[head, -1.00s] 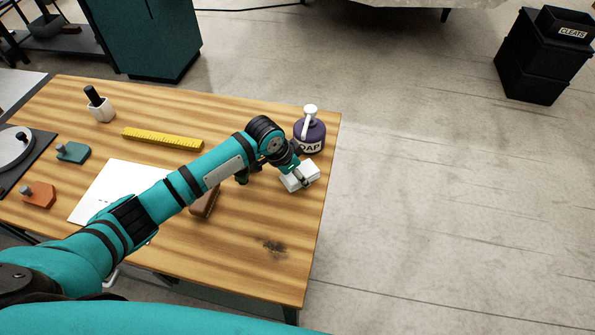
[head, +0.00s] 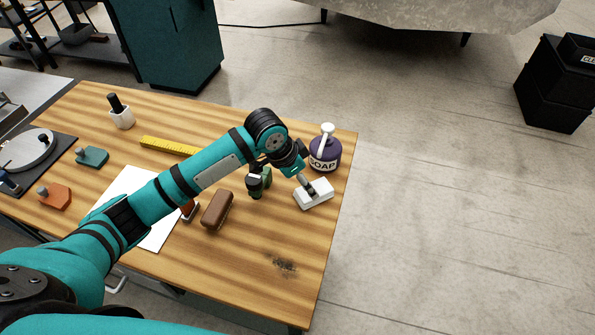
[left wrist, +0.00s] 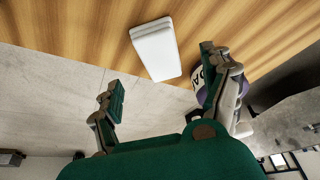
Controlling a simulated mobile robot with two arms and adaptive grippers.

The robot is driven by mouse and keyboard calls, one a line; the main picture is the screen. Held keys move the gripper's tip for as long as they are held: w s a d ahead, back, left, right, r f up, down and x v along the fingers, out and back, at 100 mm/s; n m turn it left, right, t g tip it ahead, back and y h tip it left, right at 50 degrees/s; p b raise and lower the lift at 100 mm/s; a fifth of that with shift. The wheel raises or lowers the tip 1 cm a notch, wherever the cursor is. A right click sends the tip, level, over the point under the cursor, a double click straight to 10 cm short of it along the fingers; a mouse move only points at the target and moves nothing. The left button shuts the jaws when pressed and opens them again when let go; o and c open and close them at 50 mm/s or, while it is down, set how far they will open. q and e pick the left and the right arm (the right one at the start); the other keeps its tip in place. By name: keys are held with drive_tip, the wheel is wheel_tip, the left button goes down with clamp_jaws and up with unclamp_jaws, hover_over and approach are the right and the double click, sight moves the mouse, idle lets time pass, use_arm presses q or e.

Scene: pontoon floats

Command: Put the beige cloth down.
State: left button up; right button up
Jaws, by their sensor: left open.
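The beige cloth (head: 316,197), a pale, nearly white folded pad, lies flat on the wooden table near its right edge, just in front of the soap bottle. It also shows in the left wrist view (left wrist: 155,48), lying beyond my fingertips. My left gripper (head: 282,187) is open above the table. One finger is left of the cloth and the other overlaps the cloth's upper left part in the head view. In the left wrist view both fingers (left wrist: 166,82) are spread with nothing between them. My right gripper is not in view.
A purple soap bottle (head: 325,153) stands close behind the cloth, near my finger. A brown block (head: 217,210) lies left of the gripper. A dark stain (head: 285,264) marks the bare front right of the table (head: 250,275). A yellow ruler (head: 168,146) is partly behind my arm.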

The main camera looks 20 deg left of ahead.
use_arm(q)
drive_tip(key=shift+v, duration=2.35)
drive_tip(key=shift+d, duration=0.1)
